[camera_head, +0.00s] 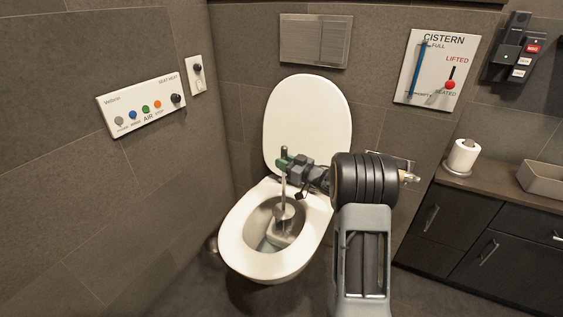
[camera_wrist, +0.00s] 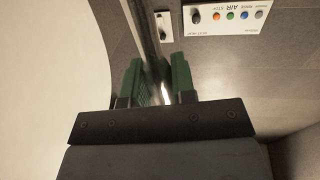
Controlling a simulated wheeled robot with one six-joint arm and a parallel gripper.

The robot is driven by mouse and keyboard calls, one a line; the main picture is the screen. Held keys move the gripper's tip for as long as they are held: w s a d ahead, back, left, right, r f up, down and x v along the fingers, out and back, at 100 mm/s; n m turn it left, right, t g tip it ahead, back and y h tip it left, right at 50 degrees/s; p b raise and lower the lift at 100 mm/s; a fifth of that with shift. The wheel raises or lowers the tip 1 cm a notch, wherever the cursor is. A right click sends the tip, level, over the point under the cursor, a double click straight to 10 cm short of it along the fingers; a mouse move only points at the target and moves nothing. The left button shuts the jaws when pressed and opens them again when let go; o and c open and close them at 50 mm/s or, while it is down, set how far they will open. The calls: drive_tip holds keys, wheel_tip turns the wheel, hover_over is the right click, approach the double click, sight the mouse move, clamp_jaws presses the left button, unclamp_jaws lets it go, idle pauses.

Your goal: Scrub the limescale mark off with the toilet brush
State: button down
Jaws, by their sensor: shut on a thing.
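The toilet brush (camera_head: 284,190) has a thin metal handle and hangs upright over the toilet bowl (camera_head: 235,246), with its round lower part inside the bowl. My gripper (camera_head: 285,162) is shut on the upper handle, just above the seat level. In the wrist view, the green fingers of my gripper (camera_wrist: 157,84) sit on both sides of the shiny brush handle (camera_wrist: 148,38). The brush's lower end is partly hard to make out against the grey bowl interior. I cannot pick out the limescale mark, nor tell whether the bristles touch the bowl.
The raised toilet lid (camera_head: 307,120) stands behind my gripper. A control panel (camera_head: 142,106) is on the left wall, and a cistern panel (camera_head: 436,68) on the back wall. A dark vanity (camera_head: 480,240) with a paper roll (camera_head: 462,157) stands at right.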

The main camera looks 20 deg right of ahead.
drive_tip(key=p+v, duration=0.1)
drive_tip(key=v, duration=0.2)
drive_tip(key=shift+w+d, duration=0.15)
idle(0.5)
drive_tip(key=shift+r, duration=0.15)
drive_tip(key=shift+r+p, duration=2.15)
drive_tip(key=shift+r, duration=0.3)
